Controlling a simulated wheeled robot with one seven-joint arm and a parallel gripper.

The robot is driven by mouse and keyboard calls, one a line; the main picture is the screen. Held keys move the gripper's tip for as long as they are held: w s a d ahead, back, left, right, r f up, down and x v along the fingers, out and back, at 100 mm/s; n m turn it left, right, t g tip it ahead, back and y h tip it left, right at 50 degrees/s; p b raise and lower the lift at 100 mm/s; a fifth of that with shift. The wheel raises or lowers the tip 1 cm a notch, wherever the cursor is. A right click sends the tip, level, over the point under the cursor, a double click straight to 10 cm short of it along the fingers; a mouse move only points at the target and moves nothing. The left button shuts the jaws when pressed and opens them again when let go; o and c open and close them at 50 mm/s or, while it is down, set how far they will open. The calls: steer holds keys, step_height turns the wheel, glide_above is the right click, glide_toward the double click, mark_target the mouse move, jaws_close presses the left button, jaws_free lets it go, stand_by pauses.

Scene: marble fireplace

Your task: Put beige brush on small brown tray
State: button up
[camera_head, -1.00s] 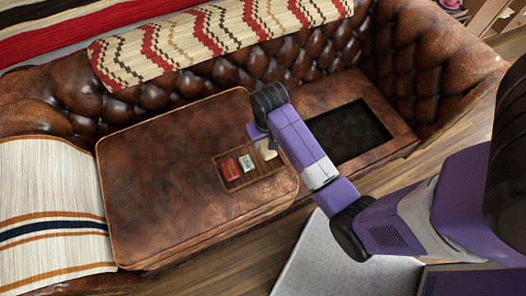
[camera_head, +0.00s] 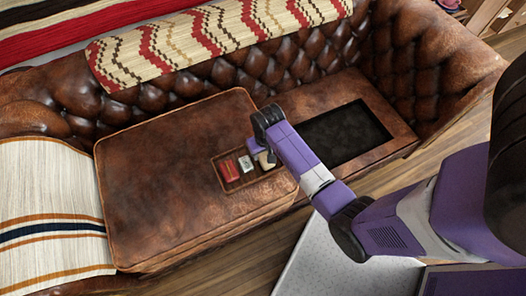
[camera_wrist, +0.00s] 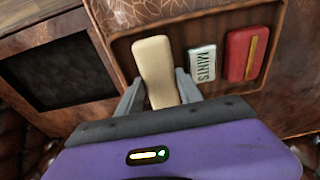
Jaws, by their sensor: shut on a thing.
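The beige brush (camera_wrist: 154,66) is between the two fingers of my gripper (camera_wrist: 158,92) in the wrist view, and my gripper is shut on it. The small brown tray (camera_wrist: 215,30) lies under and around the brush, with the brush over its left part in that view. In the head view my gripper (camera_head: 262,148) is at the right end of the tray (camera_head: 236,183), and the brush (camera_head: 266,161) shows partly beside it. I cannot tell whether the brush touches the tray floor.
A white mints tin (camera_wrist: 202,63) and a red box (camera_wrist: 246,54) with a yellow stripe are also in the tray, beside the brush. The tray sits on a brown leather cushion (camera_head: 160,170) on the sofa. A dark-centred brown panel (camera_head: 345,133) lies to the right.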

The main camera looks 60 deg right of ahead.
steer(key=o, duration=1.3)
steer(key=shift+f, duration=0.1)
step_height(320, 180, up, 12)
steer(key=s+p, duration=0.1)
steer(key=n+t+h, duration=0.2)
steer(key=t, duration=0.1)
glide_toward(265, 157)
steer(key=d+r, duration=0.2)
steer(key=s+a+r+n+t, duration=0.3)
steer(key=s+a+t, duration=0.1)
steer(key=s+a, duration=0.1)
steer(key=s+a+r+t+y, duration=0.1)
steer(key=s+a+r+t, duration=0.1)
steer(key=r, duration=0.5)
steer(key=s+a+r+n+t+y, duration=0.1)
steer(key=s+a+r+t, duration=0.1)
steer(key=a+r, duration=0.4)
steer(key=s+a+r+t, duration=0.2)
steer(key=s+a+r, duration=0.2)
steer(key=r, duration=0.3)
steer(key=shift+s+a+r+n+t+y, duration=0.25)
steer(key=shift+s+r+n+t+y, duration=0.1)
steer(key=shift+r+n+t+y, duration=0.05)
